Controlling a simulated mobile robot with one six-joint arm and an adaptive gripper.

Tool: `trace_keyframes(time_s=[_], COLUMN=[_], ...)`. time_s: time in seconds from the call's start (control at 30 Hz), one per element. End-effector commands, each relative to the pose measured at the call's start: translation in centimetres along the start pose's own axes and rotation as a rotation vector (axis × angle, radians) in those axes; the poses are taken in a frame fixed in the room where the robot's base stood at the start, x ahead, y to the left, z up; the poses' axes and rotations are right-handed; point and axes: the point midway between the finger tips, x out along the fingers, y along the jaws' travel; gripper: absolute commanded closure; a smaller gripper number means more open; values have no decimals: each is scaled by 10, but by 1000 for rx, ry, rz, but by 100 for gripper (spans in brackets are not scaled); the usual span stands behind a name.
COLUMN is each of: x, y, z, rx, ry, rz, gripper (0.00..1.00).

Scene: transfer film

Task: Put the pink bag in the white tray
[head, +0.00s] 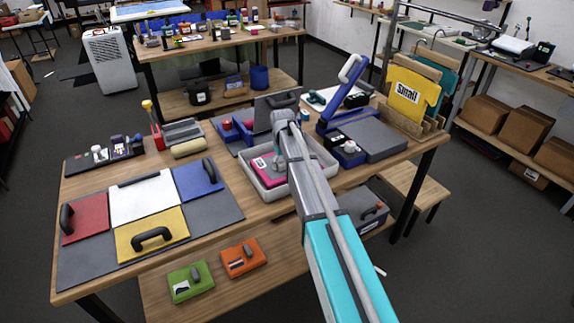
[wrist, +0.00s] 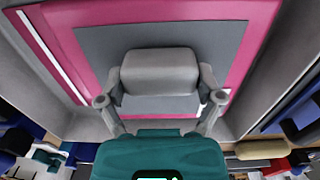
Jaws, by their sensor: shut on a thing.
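The pink bag (head: 264,163) is inside the rim of the pale grey-white tray (head: 270,182) in the head view, left of my arm. In the wrist view the pink bag (wrist: 260,22) fills the top of the picture, with a dark grey panel and a grey handle (wrist: 160,70). My gripper (wrist: 160,98) has a finger on each side of this handle and is shut on it. Grey tray walls (wrist: 255,65) show around the bag. I cannot tell whether the bag's underside touches the tray floor. My arm hides part of the tray in the head view.
A blue stand (head: 340,100) and grey box (head: 373,139) stand right of the tray. A blue bin (head: 226,131) is behind it. A beige roll (head: 188,148) lies at left.

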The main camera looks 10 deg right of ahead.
Motion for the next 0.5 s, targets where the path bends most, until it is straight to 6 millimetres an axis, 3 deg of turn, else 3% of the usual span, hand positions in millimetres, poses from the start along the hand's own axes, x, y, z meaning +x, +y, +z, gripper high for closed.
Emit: trace_keyframes(time_s=[0.27,0.3,0.37,0.5], x=[3,2,2,2], y=[0,0,0,0], z=[0,0,0,0], rx=[0,0,0,0], ry=[0,0,0,0], rz=[0,0,0,0], gripper=[74,11,0,0])
